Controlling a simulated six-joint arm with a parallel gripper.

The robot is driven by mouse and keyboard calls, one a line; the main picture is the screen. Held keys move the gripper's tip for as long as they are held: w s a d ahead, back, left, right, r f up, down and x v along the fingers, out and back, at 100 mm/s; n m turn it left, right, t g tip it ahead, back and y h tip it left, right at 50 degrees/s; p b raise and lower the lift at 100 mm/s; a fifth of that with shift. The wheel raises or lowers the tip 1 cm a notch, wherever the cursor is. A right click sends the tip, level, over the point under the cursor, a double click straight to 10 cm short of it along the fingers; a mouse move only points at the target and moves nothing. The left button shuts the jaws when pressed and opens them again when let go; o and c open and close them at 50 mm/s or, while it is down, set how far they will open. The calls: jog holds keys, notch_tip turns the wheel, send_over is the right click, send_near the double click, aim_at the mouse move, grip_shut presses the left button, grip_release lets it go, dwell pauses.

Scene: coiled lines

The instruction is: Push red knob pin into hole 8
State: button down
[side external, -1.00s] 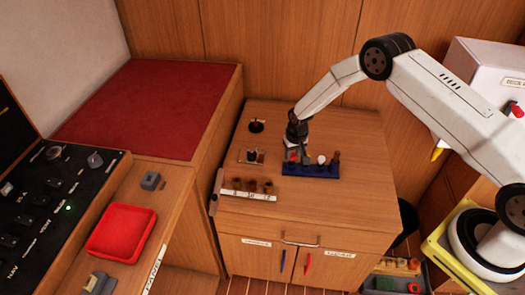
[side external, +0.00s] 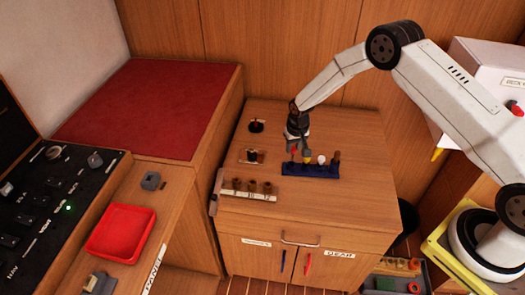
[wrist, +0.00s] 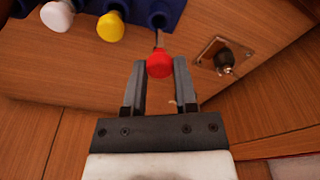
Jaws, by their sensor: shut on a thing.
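The red knob pin (wrist: 159,64) is between my gripper's two fingers in the wrist view. My gripper (side external: 299,150) is shut on its knob, just above the left end of the blue rack (side external: 318,171). The thin shank points toward a dark hole in the rack; I cannot tell whether its tip is clear of it. The numbered strip (side external: 248,195) lies in front and to the left, with several brown sockets along it. Labels 10 and 12 can be made out; the label 8 is not legible.
A yellow knob (wrist: 110,26) and a white knob (wrist: 57,16) stand in the rack close beside the red one. A brown knob (side external: 336,157) is at its right end. A small metal plate (side external: 251,157) and a dark round fitting (side external: 256,126) lie to the left. The cabinet top's right side is clear.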

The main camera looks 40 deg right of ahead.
jog(key=shift+r, duration=1.35)
jog(key=shift+a, duration=0.15)
jog(key=w+a+r+n, duration=0.1)
jog(key=w+a+r, duration=0.1)
jog(key=a, duration=0.7)
jog(key=w+a+r+n, duration=0.1)
jog(key=w+a+n, duration=0.1)
jog(key=a, duration=0.8)
jog(key=shift+a+r+n, duration=0.3)
jog(key=shift+r, duration=0.05)
jog(key=shift+f, duration=0.2)
jog(key=shift+y, duration=0.3)
jog(key=shift+f, duration=2.8)
jog(key=shift+f, duration=1.95)
